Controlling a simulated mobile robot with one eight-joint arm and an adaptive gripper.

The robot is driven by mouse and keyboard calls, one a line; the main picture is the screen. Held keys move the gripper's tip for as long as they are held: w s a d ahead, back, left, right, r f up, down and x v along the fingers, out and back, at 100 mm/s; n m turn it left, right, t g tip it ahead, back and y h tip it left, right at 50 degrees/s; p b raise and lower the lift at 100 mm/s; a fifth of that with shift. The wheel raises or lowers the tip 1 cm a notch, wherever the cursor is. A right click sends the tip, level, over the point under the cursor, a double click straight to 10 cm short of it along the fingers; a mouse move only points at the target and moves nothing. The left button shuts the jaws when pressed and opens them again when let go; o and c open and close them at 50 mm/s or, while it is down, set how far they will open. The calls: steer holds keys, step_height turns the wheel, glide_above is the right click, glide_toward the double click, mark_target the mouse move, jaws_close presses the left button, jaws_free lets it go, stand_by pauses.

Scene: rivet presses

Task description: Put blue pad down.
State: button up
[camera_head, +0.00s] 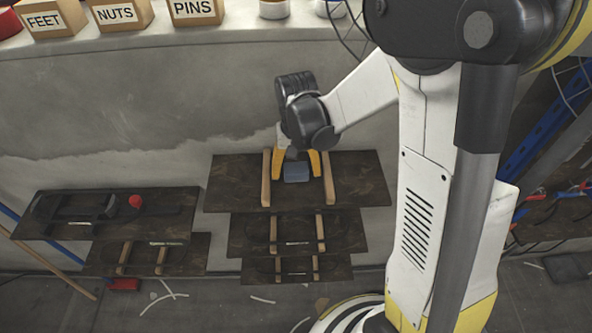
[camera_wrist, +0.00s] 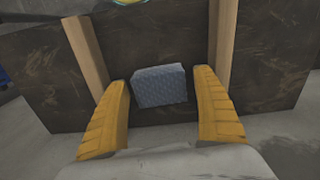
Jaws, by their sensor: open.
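The blue pad (camera_head: 297,172) is a small blue-grey block on the top dark shelf board (camera_head: 236,180), between two wooden rails. The pad also shows in the wrist view (camera_wrist: 160,87), lying on the dark board. My gripper (camera_head: 297,160) is at the pad, with its orange fingers spread to either side of it. In the wrist view my gripper's fingers (camera_wrist: 164,100) are open, with a gap between each finger and the pad; the right finger is close to it.
The wooden rails (camera_head: 327,178) flank the pad left and right. Lower dark boards (camera_head: 345,232) with similar rails sit beneath. A board with a red knob (camera_head: 136,201) stands at the left. Boxes labelled FEET, NUTS (camera_head: 116,14) and PINS line the ledge above.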

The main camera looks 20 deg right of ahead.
mark_target(298, 169)
steer(key=r, duration=0.3)
steer(key=r+p, duration=0.1)
steer(key=r, duration=0.6)
steer(key=shift+s+d+r+p, duration=0.15)
steer(key=shift+s+r+p, duration=0.1)
steer(key=shift+p, duration=0.1)
steer(key=s+r+n+t, duration=0.3)
steer(key=s+r+t, duration=0.4)
steer(key=s, duration=0.5)
steer(key=shift+s+r, duration=0.25)
